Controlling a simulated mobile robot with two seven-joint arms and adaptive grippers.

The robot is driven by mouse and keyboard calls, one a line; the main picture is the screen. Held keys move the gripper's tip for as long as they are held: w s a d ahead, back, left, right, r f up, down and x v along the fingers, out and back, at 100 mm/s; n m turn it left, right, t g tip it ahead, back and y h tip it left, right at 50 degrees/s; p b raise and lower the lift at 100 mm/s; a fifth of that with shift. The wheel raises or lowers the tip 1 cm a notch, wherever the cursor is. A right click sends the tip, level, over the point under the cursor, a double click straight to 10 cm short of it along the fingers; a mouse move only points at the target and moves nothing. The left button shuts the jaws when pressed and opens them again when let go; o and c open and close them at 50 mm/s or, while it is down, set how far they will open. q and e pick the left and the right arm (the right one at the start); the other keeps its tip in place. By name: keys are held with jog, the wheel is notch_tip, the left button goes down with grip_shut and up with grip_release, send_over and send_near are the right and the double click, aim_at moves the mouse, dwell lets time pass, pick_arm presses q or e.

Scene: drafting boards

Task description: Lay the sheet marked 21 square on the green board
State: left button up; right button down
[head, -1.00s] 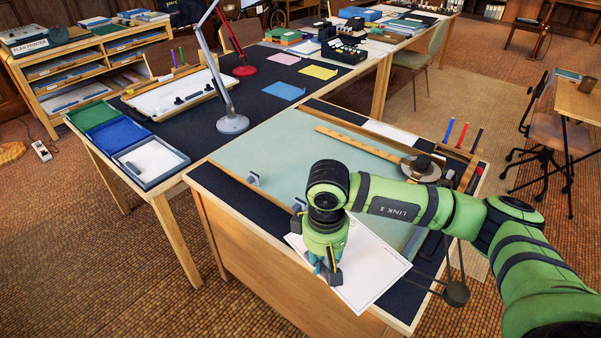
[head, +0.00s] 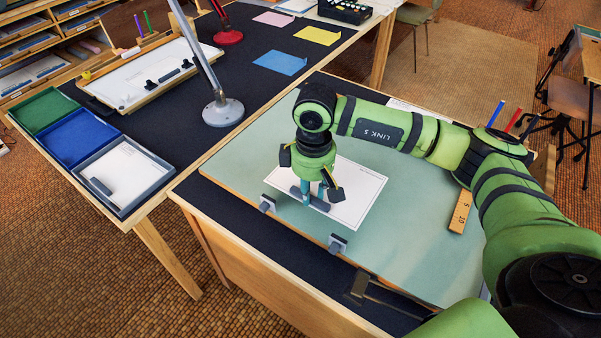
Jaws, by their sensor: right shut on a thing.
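The pale green board (head: 420,238) lies on the near table. A white sheet (head: 352,196) with a thin printed border is over its left half, its near edge roughly in line with the board's near edge. Its number is too small to read. My right gripper (head: 311,197) points down over the sheet, shut on a grey bar (head: 322,205) at the sheet. I cannot tell whether the sheet touches the board or hangs just above it. The gripper and wrist hide part of the sheet. My left gripper is out of view.
Two small grey stops (head: 267,203) (head: 337,243) stand along the board's near edge. A wooden ruler (head: 461,211) lies at right, partly behind my arm. Green, blue and grey trays (head: 128,206) and a lamp (head: 222,111) stand on the left table. The board's near right is clear.

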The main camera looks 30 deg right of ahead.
aim_at(307, 220)
jog(key=shift+s+f, duration=0.35)
jog(key=shift+s, duration=0.2)
jog(key=shift+w+f, duration=0.1)
jog(key=shift+f, duration=0.25)
jog(key=shift+w+f+b, duration=0.1)
jog(key=shift+f+b, duration=0.2)
jog(key=shift+f, duration=0.1)
jog(key=shift+s+a+f+b, duration=0.15)
jog(key=shift+a+f+b, duration=0.1)
jog(key=shift+f, duration=0.2)
jog(key=shift+s+a+f+b, duration=0.15)
jog(key=shift+f+b, duration=0.1)
jog(key=shift+f, duration=0.15)
jog(key=shift+a+f, duration=0.1)
jog(key=shift+a, duration=0.15)
jog(key=shift+s+a, duration=0.15)
jog(key=shift+a, duration=0.05)
pick_arm(q)
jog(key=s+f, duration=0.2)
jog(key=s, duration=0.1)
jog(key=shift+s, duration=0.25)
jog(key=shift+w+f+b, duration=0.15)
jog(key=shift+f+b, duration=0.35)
jog(key=shift+b, duration=0.1)
pick_arm(e)
jog(key=shift+f, duration=0.35)
